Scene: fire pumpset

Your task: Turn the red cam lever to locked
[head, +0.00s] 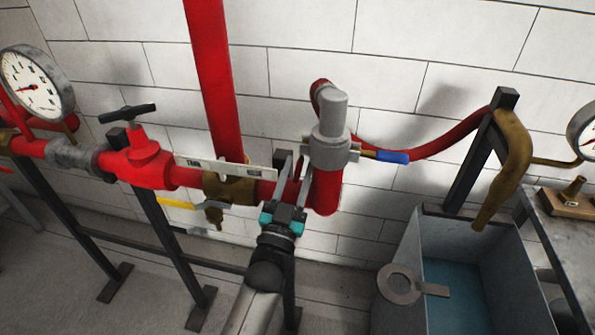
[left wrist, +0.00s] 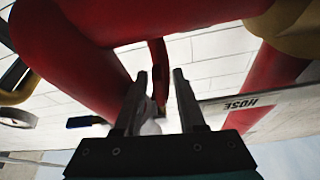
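My left gripper (head: 290,160) is raised beside the grey coupling (head: 331,148) on the red pipework. Its two fingers are apart. In the left wrist view a narrow curved red piece, which looks like the red cam lever (left wrist: 158,66), shows in the gap between the fingertips (left wrist: 160,78). I cannot tell whether either finger touches it. In the head view the red lever is mostly hidden by the fingers and coupling. A blue-handled lever (head: 393,157) sticks out to the right of the coupling. My right gripper is not in view.
A red valve (head: 142,160) with a black handle and a pressure gauge (head: 37,83) stand at left. A HOSE label plate (head: 225,170) lies just left of the gripper. A red hose (head: 435,148) runs right to a brass nozzle (head: 512,160) above a grey tank (head: 400,240).

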